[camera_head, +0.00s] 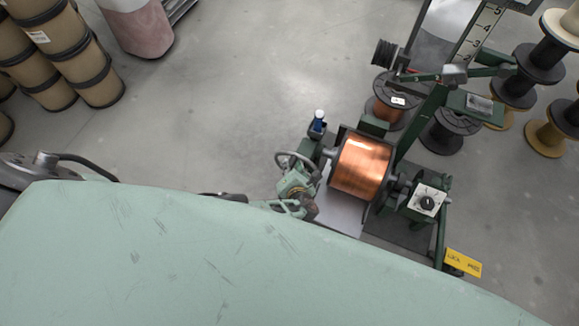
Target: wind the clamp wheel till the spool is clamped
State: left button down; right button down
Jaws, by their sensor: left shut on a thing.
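The copper spool (362,166) sits on its side in a green winding machine (432,118), right of centre, with dark flanges at both ends. The clamp wheel (296,158), a grey ring, is at the machine's left side, left of the spool. My left gripper (299,184) is at this wheel and shut on it; its fingertips are small and partly hidden, so the exact grip is hard to see. Whether the spool is held tight between its ends cannot be told. My right gripper is not in view.
A small blue bottle (318,122) stands behind the wheel. Several spools stand at the right, and brown drums (62,55) at the far left. The floor between is clear.

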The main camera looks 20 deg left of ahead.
pick_arm(q)
jog(key=shift+w+d+r, duration=0.15)
jog(key=shift+w+d, duration=0.2)
jog(key=shift+d, duration=0.3)
jog(key=c, duration=2)
grip_release()
jog(key=o, duration=0.4)
jog(key=shift+w, duration=0.15)
jog(key=shift+o, duration=0.2)
jog(key=shift+a, duration=0.1)
jog(key=shift+s+a+f, duration=0.15)
jog(key=shift+s+f, duration=0.05)
jog(key=shift+s, duration=0.2)
jog(key=v, duration=1.1)
jog(key=shift+d+r, duration=0.25)
jog(key=shift+r, duration=0.2)
